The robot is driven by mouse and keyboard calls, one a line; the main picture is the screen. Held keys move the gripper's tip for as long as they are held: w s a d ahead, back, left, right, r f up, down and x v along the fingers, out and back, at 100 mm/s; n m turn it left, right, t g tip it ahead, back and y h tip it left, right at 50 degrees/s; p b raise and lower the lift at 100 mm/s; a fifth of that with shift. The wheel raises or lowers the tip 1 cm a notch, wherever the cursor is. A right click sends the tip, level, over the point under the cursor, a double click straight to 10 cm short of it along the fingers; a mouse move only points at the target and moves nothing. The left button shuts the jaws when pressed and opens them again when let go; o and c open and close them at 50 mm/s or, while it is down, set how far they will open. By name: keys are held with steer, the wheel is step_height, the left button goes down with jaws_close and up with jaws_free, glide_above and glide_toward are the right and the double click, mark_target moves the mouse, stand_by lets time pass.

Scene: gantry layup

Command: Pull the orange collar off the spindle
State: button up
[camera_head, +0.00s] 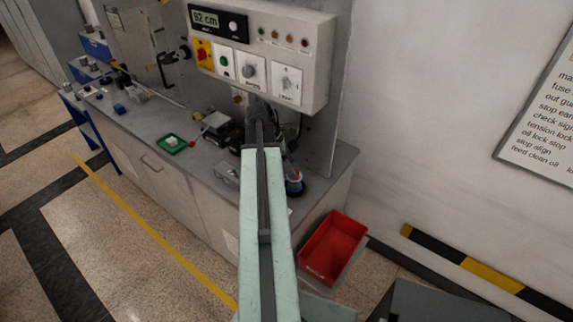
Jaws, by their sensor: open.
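My arm reaches up the middle of the picture to the bench, and my gripper (258,106) is the dark end just below the control panel. Its fingers are small and dark against the machine, with nothing seen held in them. I cannot make out the orange collar or the spindle for certain. A small brass-coloured round part (239,96) shows just left of my gripper, under the panel. My arm hides part of the machine behind it.
The control panel (262,62) with knobs and a display overhangs the bench (135,125). A green tray (171,144) lies on the bench to the left. A blue-based container (295,187) stands right of my arm. A red bin (334,248) is below the bench's right end.

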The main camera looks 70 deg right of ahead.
steer(key=b+x, duration=0.1)
steer(key=x, duration=0.2)
steer(key=shift+f+b, duration=0.2)
steer(key=shift+b, duration=0.2)
steer(key=shift+r, duration=0.1)
jaws_close()
steer(key=shift+r, duration=0.15)
steer(key=shift+r+p, duration=1.4)
steer(key=shift+p, duration=0.25)
steer(key=shift+r+p, duration=1.75)
